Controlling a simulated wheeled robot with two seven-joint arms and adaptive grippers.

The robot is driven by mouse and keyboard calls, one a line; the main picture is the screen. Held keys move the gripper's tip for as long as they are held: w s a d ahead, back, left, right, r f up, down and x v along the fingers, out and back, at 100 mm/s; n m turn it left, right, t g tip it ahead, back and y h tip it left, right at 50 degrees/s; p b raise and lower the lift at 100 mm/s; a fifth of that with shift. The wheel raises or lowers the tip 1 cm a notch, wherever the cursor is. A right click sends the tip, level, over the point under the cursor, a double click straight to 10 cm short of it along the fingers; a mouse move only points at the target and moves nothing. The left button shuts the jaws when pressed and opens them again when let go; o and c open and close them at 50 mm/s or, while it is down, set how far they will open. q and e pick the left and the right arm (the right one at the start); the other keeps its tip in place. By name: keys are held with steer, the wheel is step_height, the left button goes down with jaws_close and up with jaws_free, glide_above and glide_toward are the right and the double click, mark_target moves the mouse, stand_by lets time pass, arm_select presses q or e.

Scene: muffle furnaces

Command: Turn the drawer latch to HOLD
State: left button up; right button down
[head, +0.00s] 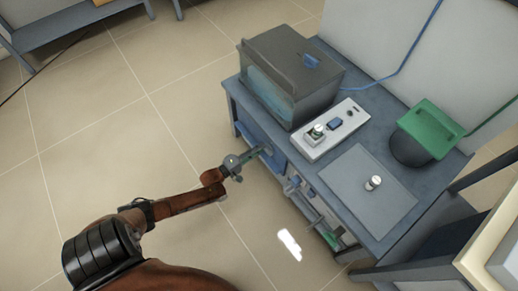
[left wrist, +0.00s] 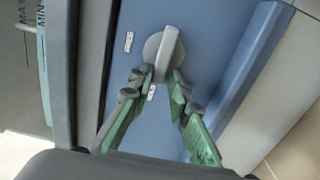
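The drawer latch (left wrist: 167,50) is a light grey lever on a round disc, fixed to a blue drawer front (left wrist: 214,45). It stands nearly upright in the left wrist view, with its top leaning slightly right. One small white label (left wrist: 129,42), seemingly FREE, is left of the disc. A second label (left wrist: 151,92) lies below, partly behind a finger and not readable. My left gripper (left wrist: 162,76) has one green-padded finger on each side of the lever's lower end. I cannot tell whether both fingertips press on it. In the head view my left gripper (head: 257,154) reaches the blue drawer front.
A dark box with a clear front (head: 288,72) stands on the bench (head: 352,235) above the drawer. A white control panel (head: 345,124), a grey plate (head: 350,185) and a green-topped pot (head: 432,125) are to its right. Handles (head: 310,202) jut from the bench front.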

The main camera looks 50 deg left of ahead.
arm_select(q)
steer(key=shift+o, duration=1.1)
steer(key=s, duration=1.2)
steer(key=shift+a, duration=0.45)
